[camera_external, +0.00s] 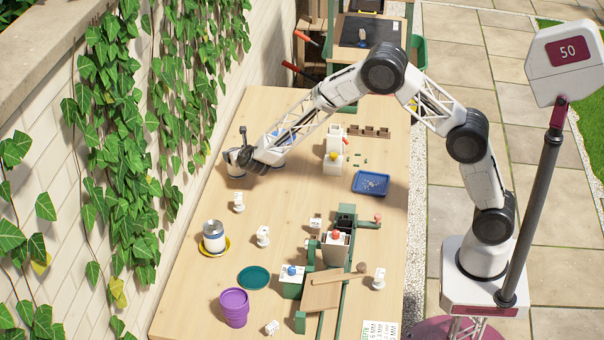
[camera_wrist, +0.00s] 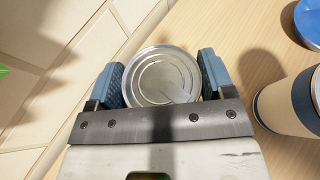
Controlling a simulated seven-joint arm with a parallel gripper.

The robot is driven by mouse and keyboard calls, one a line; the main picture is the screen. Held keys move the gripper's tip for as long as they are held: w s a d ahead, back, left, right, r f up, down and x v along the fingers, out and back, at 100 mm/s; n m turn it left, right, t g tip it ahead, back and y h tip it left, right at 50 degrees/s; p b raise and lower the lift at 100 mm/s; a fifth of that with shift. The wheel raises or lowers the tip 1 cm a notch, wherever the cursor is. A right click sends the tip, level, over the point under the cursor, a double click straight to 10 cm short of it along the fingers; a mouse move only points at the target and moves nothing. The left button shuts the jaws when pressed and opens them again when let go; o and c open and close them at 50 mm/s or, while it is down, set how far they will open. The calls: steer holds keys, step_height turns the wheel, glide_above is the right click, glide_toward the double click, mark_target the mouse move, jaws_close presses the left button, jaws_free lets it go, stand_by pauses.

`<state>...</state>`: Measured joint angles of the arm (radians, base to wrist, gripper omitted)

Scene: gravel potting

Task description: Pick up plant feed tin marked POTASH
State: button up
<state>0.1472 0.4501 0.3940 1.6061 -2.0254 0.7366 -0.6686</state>
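A round metal tin (camera_wrist: 162,77) is between the two blue-grey fingers of my gripper (camera_wrist: 161,84) in the wrist view. Its ridged lid faces the camera, and both fingers appear to touch its sides. In the external view my gripper (camera_external: 244,160) is at the far left of the table, with the tin (camera_external: 232,157) at its tip. I cannot tell whether the tin is on the table or slightly above it. Its label is not readable, so the POTASH mark does not show. Another tin with a blue band (camera_external: 213,237) stands on a yellow saucer (camera_external: 230,245).
A cream canister with a dark band (camera_wrist: 292,104) stands right of my gripper, beside a blue round thing (camera_wrist: 310,22). The ivy-covered wall runs along the left.

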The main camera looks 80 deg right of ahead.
steer(key=c, duration=0.3)
steer(key=shift+r, duration=0.7)
step_height(320, 180, up, 2)
steer(key=shift+r, duration=0.1)
steer(key=s+a+r, duration=0.1)
steer(key=s+a, duration=0.3)
steer(key=s, duration=1.1)
steer(key=shift+s+r, duration=0.2)
steer(key=shift+s, duration=0.05)
